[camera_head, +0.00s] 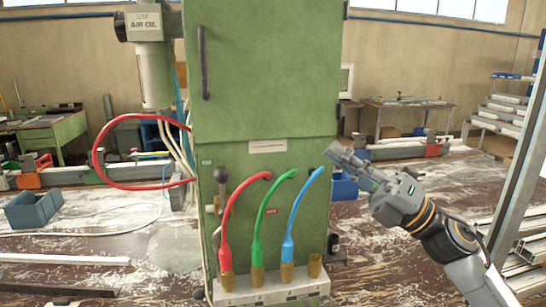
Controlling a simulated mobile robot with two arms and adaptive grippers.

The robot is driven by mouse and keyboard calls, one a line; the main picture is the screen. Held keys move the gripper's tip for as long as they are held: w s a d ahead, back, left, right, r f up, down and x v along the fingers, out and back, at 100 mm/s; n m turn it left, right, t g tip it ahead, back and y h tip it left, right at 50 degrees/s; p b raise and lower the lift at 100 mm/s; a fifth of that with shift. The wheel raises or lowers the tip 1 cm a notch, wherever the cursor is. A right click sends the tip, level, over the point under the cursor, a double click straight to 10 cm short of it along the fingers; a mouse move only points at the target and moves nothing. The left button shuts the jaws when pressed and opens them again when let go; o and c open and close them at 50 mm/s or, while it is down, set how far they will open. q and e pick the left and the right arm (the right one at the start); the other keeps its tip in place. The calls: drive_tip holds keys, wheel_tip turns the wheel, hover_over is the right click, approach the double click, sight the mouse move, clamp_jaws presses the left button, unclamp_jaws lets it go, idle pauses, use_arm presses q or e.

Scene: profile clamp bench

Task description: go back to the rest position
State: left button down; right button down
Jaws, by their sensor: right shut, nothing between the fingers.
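My right gripper (347,160) is in the camera_head view, right of the green cabinet (265,75). Its fingers point up and to the left, close to the cabinet's right edge. It is shut and empty. The top end of the blue hose (295,226) is just left of its fingertips; I cannot tell whether they touch. The red hose (225,220) and the green hose (261,222) stand beside it. The hoses' lower ends sit in brass-coloured fittings on the pale ledge (240,296). My left gripper is not in view.
One brass-coloured fitting (314,266) at the right of the ledge has no hose. A lever with a dark knob (221,175) stands left of the red hose. A metal post (518,170) and stacked profiles rise at the right. A grey-blue bin (32,210) is at the left.

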drive_tip(key=d+f+m+t+h, duration=0.3)
drive_tip(key=f+m+h, duration=0.4)
drive_tip(key=f+m, duration=0.3)
drive_tip(key=d+f+m+t+h, duration=0.2)
drive_tip(key=d+f+m+h, duration=0.1)
drive_tip(key=f+m+h, duration=0.6)
drive_tip(key=d+f+m+t+h, duration=0.35)
drive_tip(key=f+m+h, duration=0.25)
drive_tip(key=f+m, duration=0.5)
drive_tip(key=s+f+m+g, duration=0.3)
drive_tip(key=s+f+g, duration=0.4)
drive_tip(key=s+f, duration=0.55)
drive_tip(key=s+f+m+g, duration=0.3)
drive_tip(key=s+f+g, duration=0.55)
drive_tip(key=s, duration=0.75)
wheel_tip(320, 180, down, 26)
drive_tip(key=s, duration=0.1)
drive_tip(key=s+d+f+g, duration=0.1)
drive_tip(key=s+d+f, duration=0.2)
drive_tip(key=s+f, duration=1.3)
drive_tip(key=shift+s+f+h, duration=0.2)
drive_tip(key=shift+s+h, duration=0.1)
drive_tip(key=shift+s, duration=0.2)
